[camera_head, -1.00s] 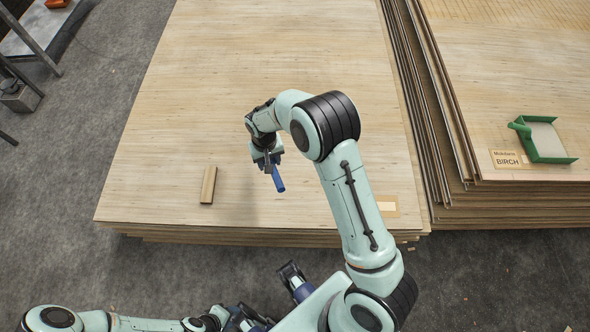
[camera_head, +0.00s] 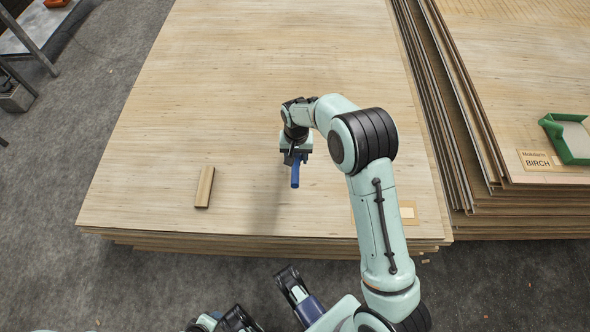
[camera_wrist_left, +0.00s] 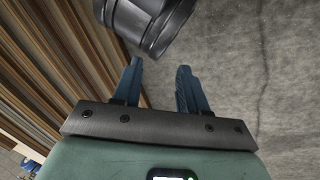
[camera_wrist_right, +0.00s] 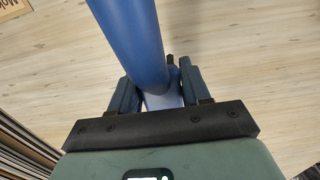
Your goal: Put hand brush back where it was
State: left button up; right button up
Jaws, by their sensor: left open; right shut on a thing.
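My right gripper (camera_head: 296,158) is shut on a blue cylinder, which I take to be the handle of the hand brush (camera_head: 295,176). It hangs over the middle of the near part of the left veneer stack (camera_head: 180,120). The handle also shows large in the right wrist view (camera_wrist_right: 135,35), running up out of the frame between the fingers. No bristles can be made out. My left gripper (camera_wrist_left: 159,68) is open and empty, low beside the edges of a stack and above the grey floor.
A small wooden block (camera_head: 204,187) lies on the left stack, left of the brush. On the right stack are a green tray-like thing (camera_head: 566,148) and a birch label (camera_head: 537,160). Bare veneer surrounds the block. Dark stands and a table are at the upper left.

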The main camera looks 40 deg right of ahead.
aim_at(296, 160)
notch_tip(296, 160, down, 8)
jog(key=shift+r+b, duration=0.1)
jog(key=shift+b, duration=0.7)
pick_arm(q)
jog(key=shift+t, duration=0.5)
jog(key=w, duration=0.1)
jog(key=w+a+f, duration=0.1)
jog(key=w+f, duration=0.1)
jog(key=shift+w+a, duration=0.1)
jog(key=shift+a, duration=0.2)
pick_arm(e)
jog(key=shift+f, duration=0.2)
jog(key=o, duration=1.1)
pick_arm(q)
jog(key=shift+f, duration=0.15)
pick_arm(e)
jog(key=shift+r, duration=0.1)
jog(key=shift+r, duration=0.4)
pick_arm(q)
jog(key=s+d+r+g+p, duration=0.1)
jog(key=s+d+r+p, duration=0.1)
jog(key=s+r+p, duration=0.1)
jog(key=shift+s+d+r, duration=0.2)
jog(key=shift+s, duration=0.6)
pick_arm(e)
notch_tip(296, 160, up, 11)
jog(key=shift+r, duration=0.2)
